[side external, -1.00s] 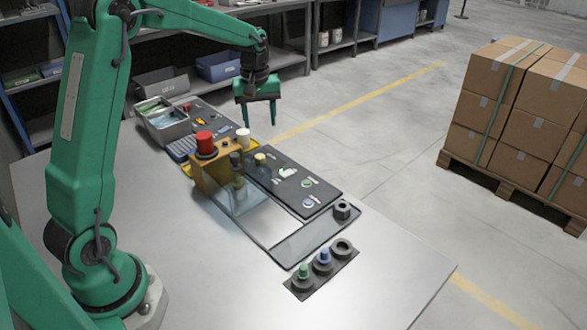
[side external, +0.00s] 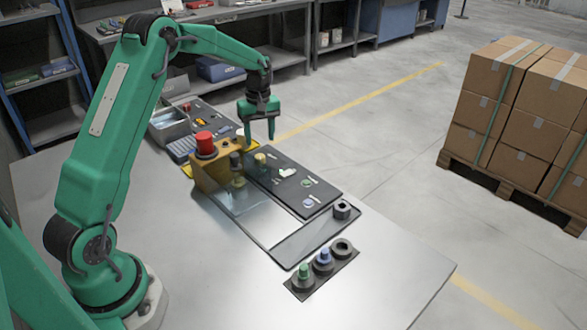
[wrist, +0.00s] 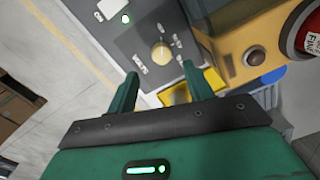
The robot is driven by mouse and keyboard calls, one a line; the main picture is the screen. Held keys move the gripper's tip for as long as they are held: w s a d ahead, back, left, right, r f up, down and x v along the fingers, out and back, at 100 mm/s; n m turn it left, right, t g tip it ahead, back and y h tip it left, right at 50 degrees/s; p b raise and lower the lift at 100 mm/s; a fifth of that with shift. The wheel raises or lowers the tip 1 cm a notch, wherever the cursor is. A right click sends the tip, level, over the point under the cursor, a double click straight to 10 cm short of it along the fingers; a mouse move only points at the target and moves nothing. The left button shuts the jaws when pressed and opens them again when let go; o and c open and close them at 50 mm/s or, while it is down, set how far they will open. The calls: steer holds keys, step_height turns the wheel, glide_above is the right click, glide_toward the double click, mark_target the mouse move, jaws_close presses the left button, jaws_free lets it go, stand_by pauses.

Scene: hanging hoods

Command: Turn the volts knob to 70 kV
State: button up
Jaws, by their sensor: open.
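A pale yellow volts knob (side external: 260,158) stands at the far end of a dark panel (side external: 315,189). In the wrist view the round knob (wrist: 161,50) shows beside white lettering on the panel, too small to read for its setting. My gripper (side external: 259,138) is open and empty, above and just behind the knob in the side view. In the wrist view my two fingers (wrist: 160,70) point towards the panel, with the knob just beyond their tips and between them. Nothing is touching the knob that I can see.
A yellow box (side external: 209,173) with a red cylinder (side external: 204,143) on top stands close to the knob. A grey tray (side external: 170,128) lies behind. Several round holders (side external: 323,262) stand at the front right.

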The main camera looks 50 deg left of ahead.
mark_target(260, 156)
steer(key=shift+s+f, duration=0.2)
steer(key=shift+f, duration=3.05)
steer(key=c, duration=1)
